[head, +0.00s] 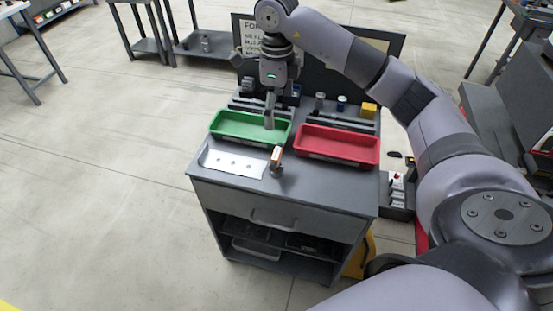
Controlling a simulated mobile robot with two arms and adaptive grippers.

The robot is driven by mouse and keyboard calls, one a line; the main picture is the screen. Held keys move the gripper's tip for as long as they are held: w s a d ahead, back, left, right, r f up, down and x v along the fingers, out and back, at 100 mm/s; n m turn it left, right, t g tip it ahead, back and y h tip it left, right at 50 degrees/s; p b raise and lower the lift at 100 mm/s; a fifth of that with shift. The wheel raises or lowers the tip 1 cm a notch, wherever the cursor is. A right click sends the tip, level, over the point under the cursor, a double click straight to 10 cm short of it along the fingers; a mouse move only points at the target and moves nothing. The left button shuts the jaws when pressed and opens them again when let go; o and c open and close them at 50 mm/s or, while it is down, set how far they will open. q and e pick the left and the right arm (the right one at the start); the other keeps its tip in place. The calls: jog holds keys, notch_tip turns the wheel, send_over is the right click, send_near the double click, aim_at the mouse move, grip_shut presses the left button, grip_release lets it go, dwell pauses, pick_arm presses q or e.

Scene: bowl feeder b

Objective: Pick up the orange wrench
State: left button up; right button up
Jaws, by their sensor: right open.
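I cannot clearly make out an orange wrench in the head view. A small upright item (277,160) with an orange-brown side and a grey base stands at the front middle of the grey workbench (325,190); what it is cannot be told. My right gripper (269,122) points down at the right part of the green tray (225,134), near its back side. It is open, and nothing shows in it. Its fingers hide part of the tray. My left gripper is out of view.
A red tray (340,157) sits right of the green one. A white plate with holes (222,164) lies at the front left. Behind are small cylinders and a yellow block (369,110). A dark panel (310,75) rises at the back. The front right bench top is clear.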

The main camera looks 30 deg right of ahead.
jog(key=p, duration=0.3)
send_near(276, 153)
notch_tip(276, 153, down, 5)
jog(key=shift+d+f, duration=0.1)
jog(key=shift+f, duration=0.35)
notch_tip(276, 153, down, 4)
jog(key=shift+r+p, duration=0.15)
jog(key=shift+p, duration=0.7)
jog(key=shift+f, duration=0.45)
jog(key=shift+r, duration=0.1)
jog(key=c, duration=1.6)
